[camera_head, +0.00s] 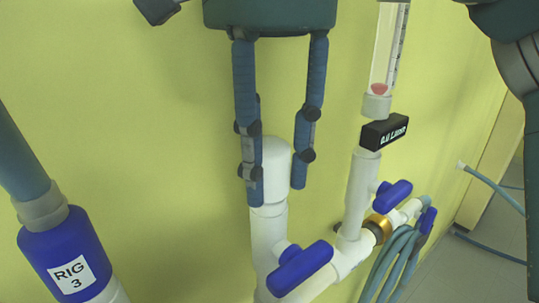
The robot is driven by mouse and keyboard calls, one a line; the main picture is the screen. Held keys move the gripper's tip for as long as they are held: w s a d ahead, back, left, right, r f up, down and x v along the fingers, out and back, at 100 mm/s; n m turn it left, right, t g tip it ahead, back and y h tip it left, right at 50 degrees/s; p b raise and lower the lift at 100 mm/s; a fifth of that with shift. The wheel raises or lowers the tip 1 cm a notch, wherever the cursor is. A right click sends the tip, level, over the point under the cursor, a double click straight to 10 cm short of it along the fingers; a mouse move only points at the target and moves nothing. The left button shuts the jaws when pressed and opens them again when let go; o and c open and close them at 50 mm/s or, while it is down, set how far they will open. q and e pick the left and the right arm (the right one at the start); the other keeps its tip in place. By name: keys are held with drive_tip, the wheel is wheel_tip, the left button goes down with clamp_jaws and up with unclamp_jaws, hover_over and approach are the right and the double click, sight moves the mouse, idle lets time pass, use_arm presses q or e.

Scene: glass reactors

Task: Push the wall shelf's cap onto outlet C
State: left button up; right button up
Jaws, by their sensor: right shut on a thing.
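My right gripper (275,192) comes down from the top with its two blue fingers on either side of a white cap (276,160). It is shut on the cap. The cap has a rounded top and sits upright at the upper end of a white vertical pipe outlet (268,232). A seam shows just below the fingertips, where cap and pipe meet. I cannot tell how deeply the cap is seated. No letter shows on this outlet, and no wall shelf is in view. My left gripper is not in view.
A blue valve handle (300,268) is below the cap. To the right stand a second pipe (361,190) with a black flow label (384,131), a clear flow tube (384,50) and coiled hose (395,255). A blue "RIG 3" fitting (66,258) is at lower left.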

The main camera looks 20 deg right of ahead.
sight(270, 141)
drive_tip(key=shift+f, duration=0.15)
drive_tip(key=o, duration=1.3)
drive_tip(key=shift+r, duration=3.75)
